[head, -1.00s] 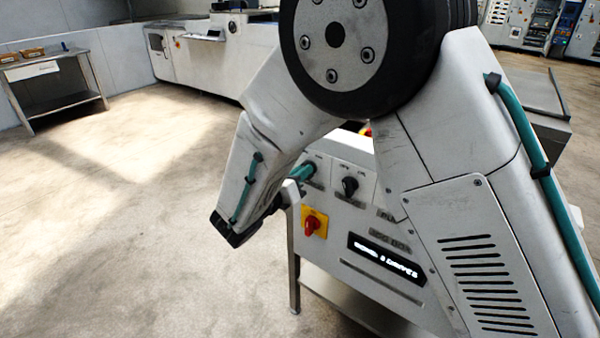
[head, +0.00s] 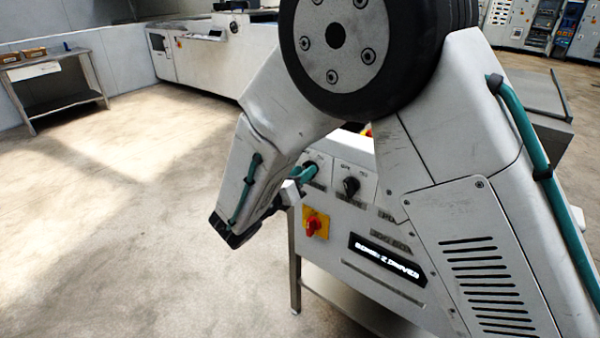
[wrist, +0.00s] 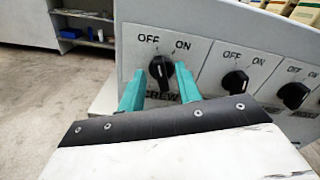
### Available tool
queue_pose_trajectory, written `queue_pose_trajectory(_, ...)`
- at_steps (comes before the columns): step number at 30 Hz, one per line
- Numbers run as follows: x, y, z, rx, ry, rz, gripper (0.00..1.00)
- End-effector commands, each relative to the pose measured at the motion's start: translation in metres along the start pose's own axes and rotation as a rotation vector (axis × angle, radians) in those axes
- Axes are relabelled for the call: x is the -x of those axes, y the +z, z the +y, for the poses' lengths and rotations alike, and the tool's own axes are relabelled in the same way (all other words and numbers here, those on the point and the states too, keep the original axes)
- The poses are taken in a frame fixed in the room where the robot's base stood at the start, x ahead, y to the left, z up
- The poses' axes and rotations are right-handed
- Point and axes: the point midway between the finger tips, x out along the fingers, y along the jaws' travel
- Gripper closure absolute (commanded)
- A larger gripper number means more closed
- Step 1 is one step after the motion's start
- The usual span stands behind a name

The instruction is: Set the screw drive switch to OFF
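The screw drive switch (wrist: 160,68) is a round black knob on the white panel in the wrist view, with OFF at its upper left and ON at its upper right. Its label below begins "SCREW" and is partly hidden by my gripper. The knob's short white mark looks near upright; I cannot tell its exact setting. My gripper (wrist: 160,80) is open, with one teal finger on each side of the knob. I cannot tell whether either finger touches it. In the head view my gripper (head: 304,172) is at the panel's left end, where it hides the switch.
A second OFF/ON knob (wrist: 235,82) and a third (wrist: 293,95) sit to the right on the same panel. A red rotary switch on a yellow plate (head: 315,223) and a lit display (head: 387,259) are lower down. The floor at left is clear.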

Motion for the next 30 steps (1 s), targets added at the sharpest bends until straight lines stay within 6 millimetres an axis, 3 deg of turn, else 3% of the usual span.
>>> queue_pose_trajectory(13,0.068,0.001,0.002,0.000,0.004,-0.003,0.66)
queue_pose_trajectory(30,0.074,0.001,0.001,0.000,0.003,-0.002,0.66)
